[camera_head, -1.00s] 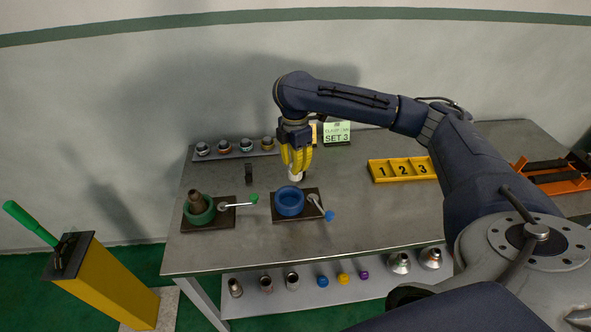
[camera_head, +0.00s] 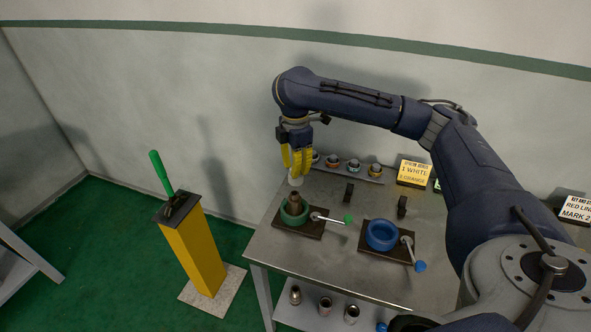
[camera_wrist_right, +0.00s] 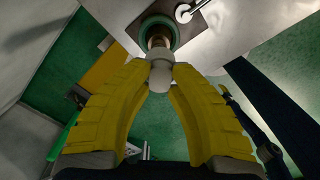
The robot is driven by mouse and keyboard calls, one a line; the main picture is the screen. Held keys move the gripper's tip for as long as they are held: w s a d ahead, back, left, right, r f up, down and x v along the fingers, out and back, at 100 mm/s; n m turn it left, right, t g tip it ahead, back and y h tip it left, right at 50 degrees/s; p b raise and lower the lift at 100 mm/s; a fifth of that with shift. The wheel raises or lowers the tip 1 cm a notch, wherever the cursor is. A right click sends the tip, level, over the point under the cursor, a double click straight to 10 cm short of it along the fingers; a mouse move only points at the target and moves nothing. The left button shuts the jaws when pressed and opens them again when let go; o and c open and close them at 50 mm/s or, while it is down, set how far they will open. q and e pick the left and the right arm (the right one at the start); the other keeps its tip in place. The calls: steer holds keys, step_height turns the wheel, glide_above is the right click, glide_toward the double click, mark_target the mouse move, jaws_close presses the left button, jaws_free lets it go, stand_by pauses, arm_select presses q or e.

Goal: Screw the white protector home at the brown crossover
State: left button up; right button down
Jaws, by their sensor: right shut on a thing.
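The brown crossover (camera_head: 294,198) stands upright in the green vise (camera_head: 292,217) at the left of the bench. My right gripper (camera_head: 297,170) is shut on the white protector (camera_head: 296,181) and holds it just above the crossover's top. In the right wrist view the white protector (camera_wrist_right: 160,74) sits between the yellow fingertips, with the brown crossover (camera_wrist_right: 158,38) and green vise ring (camera_wrist_right: 147,24) beyond it. Whether protector and crossover touch I cannot tell. My left gripper is not in view.
An empty blue vise (camera_head: 382,235) stands to the right on the bench (camera_head: 340,262). A rack with several small parts (camera_head: 354,167) and a yellow sign (camera_head: 414,173) are behind. A yellow post (camera_head: 195,252) with a green handle stands left of the bench.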

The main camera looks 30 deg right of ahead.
mark_target(294, 193)
steer(key=shift+w+a, duration=0.1)
steer(key=shift+a, duration=0.05)
steer(key=shift+r, duration=0.1)
stand_by(0.3)
steer(key=shift+f, duration=1.95)
steer(key=shift+f, duration=1.6)
stand_by(0.8)
steer(key=c, duration=1.2)
jaws_free()
